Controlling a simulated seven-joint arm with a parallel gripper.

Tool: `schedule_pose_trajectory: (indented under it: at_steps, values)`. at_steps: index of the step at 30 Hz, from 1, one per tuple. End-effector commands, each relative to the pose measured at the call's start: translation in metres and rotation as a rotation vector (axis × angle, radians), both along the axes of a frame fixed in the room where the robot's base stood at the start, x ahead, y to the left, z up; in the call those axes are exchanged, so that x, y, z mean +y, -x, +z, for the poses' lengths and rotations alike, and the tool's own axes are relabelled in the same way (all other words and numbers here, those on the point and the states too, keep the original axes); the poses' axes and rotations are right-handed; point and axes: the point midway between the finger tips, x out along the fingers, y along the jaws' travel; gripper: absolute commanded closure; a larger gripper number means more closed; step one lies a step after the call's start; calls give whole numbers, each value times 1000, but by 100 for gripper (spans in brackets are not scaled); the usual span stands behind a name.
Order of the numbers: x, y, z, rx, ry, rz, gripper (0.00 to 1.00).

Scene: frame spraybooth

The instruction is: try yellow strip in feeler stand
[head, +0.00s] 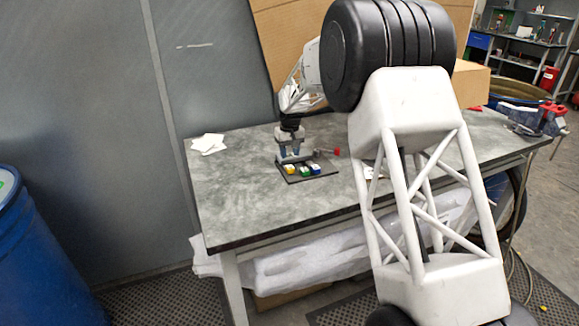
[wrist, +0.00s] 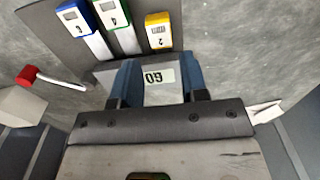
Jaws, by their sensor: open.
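The yellow strip (wrist: 158,32) has a yellow-ended tag marked with a digit and lies at top centre in the wrist view, just beyond my fingertips. In the head view its yellow end (head: 290,169) is at the left of a row of coloured tags. My gripper (wrist: 155,76) is open, its blue fingers either side of a grey block with a numbered label (wrist: 160,76), which seems part of the feeler stand. I cannot tell whether the fingers touch it. In the head view my gripper (head: 289,151) is low over the dark base plate (head: 318,174).
A green strip (wrist: 112,14) and a blue strip (wrist: 74,18) lie beside the yellow one. A red-tipped rod (wrist: 28,76) sticks out left of the block. White papers (head: 208,144) lie at the table's back left. The front left table top (head: 235,205) is clear.

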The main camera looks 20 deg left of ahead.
Motion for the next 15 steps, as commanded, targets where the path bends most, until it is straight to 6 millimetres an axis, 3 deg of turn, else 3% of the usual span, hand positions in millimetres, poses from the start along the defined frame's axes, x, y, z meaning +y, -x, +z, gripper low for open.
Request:
schedule_pose_trajectory:
  at_steps: [15]
  values:
    - [0, 0, -57, 1, 1, 0, 60]
